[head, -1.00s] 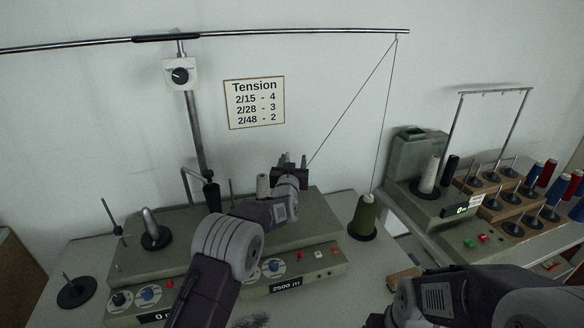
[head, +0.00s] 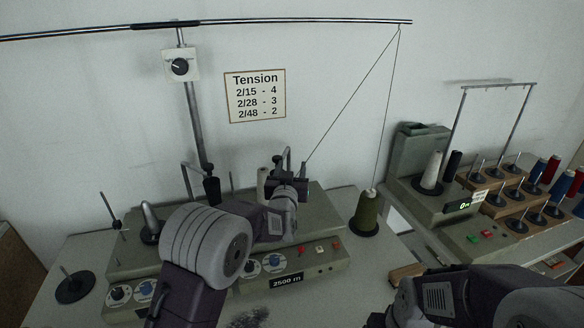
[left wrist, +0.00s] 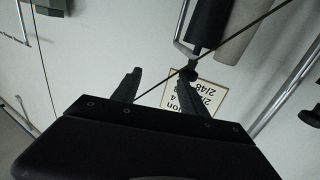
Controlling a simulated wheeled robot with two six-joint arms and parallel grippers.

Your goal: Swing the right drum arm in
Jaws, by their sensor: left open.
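The right drum arm is mostly hidden behind my left gripper in the head view. In the left wrist view its bent grey rod (left wrist: 183,35) and black drum (left wrist: 208,24) show just beyond the fingers. My left gripper (head: 287,170) is open, over the right half of the winder (head: 325,232). Its fingers (left wrist: 160,88) point at the drum arm, with the right-hand finger near the rod's end. I cannot tell if they touch. The left drum arm (head: 186,180) stands with its black drum (head: 211,190). My right arm is at the lower right; its fingers are out of frame.
A thread (head: 352,97) runs from the overhead rod (head: 300,23) down to my left gripper's area. An olive cone (head: 367,212) stands on the table at right of the winder. A second machine (head: 415,185) and several spools stand farther right.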

